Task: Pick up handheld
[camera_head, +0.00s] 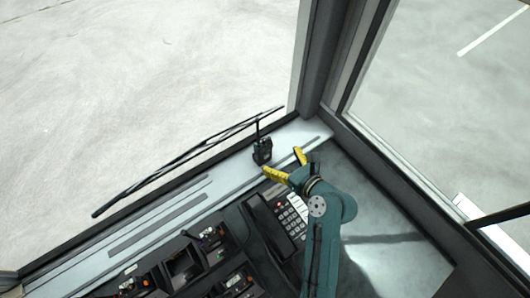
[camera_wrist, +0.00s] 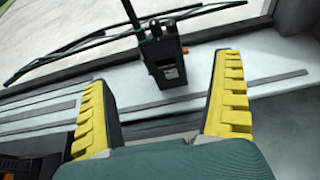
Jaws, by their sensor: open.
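The handheld (camera_head: 262,151) is a black radio with an upright antenna. It stands on the pale sill below the windscreen in the head view. My gripper (camera_head: 286,163) is just to the right of and nearer than it, with its yellow fingers spread. In the wrist view the handheld (camera_wrist: 167,65) is upright beyond the fingertips, between the directions of the two fingers. My gripper (camera_wrist: 170,82) is open and empty there, and the fingers look apart from the handheld.
A desk phone (camera_head: 279,222) with a keypad lies below my gripper. Charger slots with other radios (camera_head: 212,238) are at the lower left. A wiper (camera_head: 190,160) runs along the windscreen behind the sill. A dark window pillar (camera_head: 322,60) rises at the right.

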